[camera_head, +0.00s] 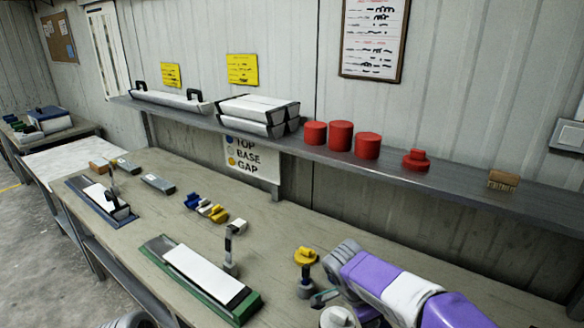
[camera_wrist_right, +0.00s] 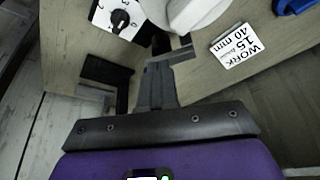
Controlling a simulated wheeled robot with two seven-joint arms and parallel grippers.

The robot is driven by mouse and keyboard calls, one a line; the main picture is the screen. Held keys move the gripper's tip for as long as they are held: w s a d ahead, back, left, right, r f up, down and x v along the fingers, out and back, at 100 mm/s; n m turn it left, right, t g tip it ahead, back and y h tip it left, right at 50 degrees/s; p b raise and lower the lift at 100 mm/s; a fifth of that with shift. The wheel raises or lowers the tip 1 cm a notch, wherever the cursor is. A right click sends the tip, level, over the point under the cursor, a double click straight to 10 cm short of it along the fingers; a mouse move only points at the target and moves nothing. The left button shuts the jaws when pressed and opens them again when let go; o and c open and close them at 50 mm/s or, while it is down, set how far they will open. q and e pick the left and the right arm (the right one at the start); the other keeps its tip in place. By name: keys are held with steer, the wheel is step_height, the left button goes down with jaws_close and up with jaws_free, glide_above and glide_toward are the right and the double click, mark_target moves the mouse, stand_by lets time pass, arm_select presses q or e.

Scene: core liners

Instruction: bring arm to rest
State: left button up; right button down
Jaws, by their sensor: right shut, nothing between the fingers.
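My right arm (camera_head: 400,290), purple and white, comes in from the lower right of the head view, low over the bench's front right part. Its gripper (camera_head: 325,298) is by a small dark post and a round white object (camera_head: 337,317). In the right wrist view the gripper (camera_wrist_right: 165,62) is shut and empty, near the bench edge, just below the round white object. I cannot tell whether it touches that object. My left gripper is not in view.
The bench (camera_head: 130,225) holds a green-edged tray (camera_head: 165,255), a yellow knob-like piece (camera_head: 305,256) and several small coloured pieces. The shelf (camera_head: 320,155) carries red cylinders (camera_head: 340,135). A dial plate (camera_wrist_right: 105,18) and a WORK card (camera_wrist_right: 235,44) lie near the gripper.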

steer(key=m+p, duration=0.1)
steer(key=m, duration=0.1)
steer(key=w+a+m+g+p, duration=0.1)
steer(key=m, duration=0.1)
steer(key=a+m+g+p, duration=0.1)
steer(key=m, duration=0.1)
steer(key=shift+w, duration=0.35)
